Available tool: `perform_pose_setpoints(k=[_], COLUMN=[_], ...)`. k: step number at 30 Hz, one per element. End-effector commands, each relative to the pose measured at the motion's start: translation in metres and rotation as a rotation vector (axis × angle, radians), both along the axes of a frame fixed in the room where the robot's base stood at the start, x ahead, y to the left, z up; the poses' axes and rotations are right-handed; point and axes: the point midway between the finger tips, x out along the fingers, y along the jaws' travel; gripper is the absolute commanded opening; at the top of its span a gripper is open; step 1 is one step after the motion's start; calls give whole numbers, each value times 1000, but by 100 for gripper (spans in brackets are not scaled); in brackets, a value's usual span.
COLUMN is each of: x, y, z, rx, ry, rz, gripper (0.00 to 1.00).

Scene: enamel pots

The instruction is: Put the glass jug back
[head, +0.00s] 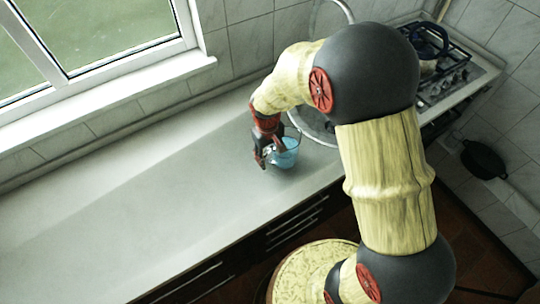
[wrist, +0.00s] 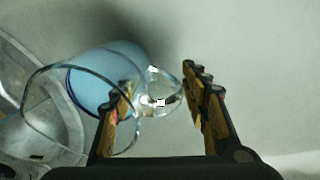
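The glass jug (head: 287,153) stands on the grey counter near the sink; its upper part is clear and its lower part light blue. In the wrist view the jug (wrist: 108,72) is at the left, with its clear rim toward the camera and its handle pointing right. My gripper (wrist: 160,105) is open, with the clear handle showing between its two fingers. The left finger overlaps the jug's rim in the picture; I cannot tell whether it touches the glass. In the head view my gripper (head: 264,158) is at the jug's left side.
A round metal sink (head: 318,125) lies right beside the jug and partly behind my arm. A stove (head: 455,80) with a dark blue pot (head: 430,40) is at the back right. A black pan (head: 484,160) hangs on the right wall. The counter (head: 130,205) to the left is clear.

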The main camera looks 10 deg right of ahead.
Motion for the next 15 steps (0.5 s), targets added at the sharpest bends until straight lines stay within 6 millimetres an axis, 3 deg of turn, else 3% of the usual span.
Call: perform_pose_setpoints(k=[10, 15], x=[0, 1], y=[0, 1], z=[1, 15], rx=[0, 1], ry=[0, -3], rz=[0, 0], gripper=[51, 51])
